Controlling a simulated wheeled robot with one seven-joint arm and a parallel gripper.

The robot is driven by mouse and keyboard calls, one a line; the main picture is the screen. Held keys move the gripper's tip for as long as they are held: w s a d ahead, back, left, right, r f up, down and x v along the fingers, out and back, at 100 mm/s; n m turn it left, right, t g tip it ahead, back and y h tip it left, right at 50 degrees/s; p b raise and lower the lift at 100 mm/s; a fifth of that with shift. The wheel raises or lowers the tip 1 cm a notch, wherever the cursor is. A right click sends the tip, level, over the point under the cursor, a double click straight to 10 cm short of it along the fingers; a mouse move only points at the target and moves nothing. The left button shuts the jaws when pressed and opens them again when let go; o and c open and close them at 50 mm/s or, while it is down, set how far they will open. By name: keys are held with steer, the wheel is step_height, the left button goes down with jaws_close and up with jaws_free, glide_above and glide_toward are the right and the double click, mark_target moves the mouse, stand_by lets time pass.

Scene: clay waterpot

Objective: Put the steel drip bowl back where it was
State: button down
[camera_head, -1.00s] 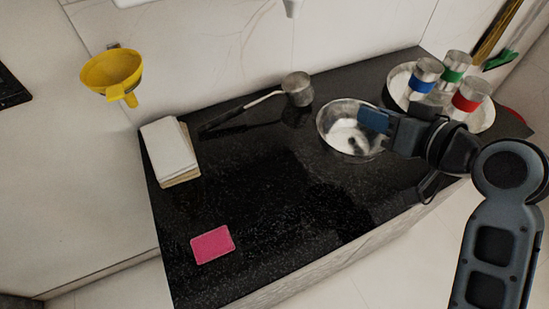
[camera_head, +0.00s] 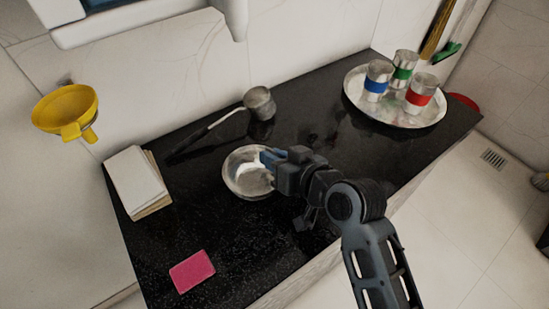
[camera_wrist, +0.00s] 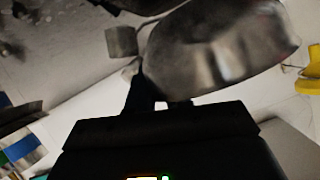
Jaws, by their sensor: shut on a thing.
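The steel drip bowl (camera_head: 240,176) is a shallow, shiny round bowl over the middle of the black counter in the head view. My gripper (camera_head: 271,160) is shut on its right rim. I cannot tell for sure from the head view whether the bowl touches the counter. In the wrist view the bowl (camera_wrist: 222,48) fills the upper right, seen tilted and blurred, with the finger (camera_wrist: 140,95) at its edge.
A round tray (camera_head: 354,88) with blue, green and red banded cans stands at right. The counter's front (camera_head: 235,262) is clear.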

steer(key=shift+f, duration=0.35)
steer(key=shift+f, duration=0.2)
steer(key=c, duration=1)
jaws_free()
steer(key=shift+c, duration=0.2)
steer(key=shift+r, duration=0.25)
steer(key=v, duration=1.2)
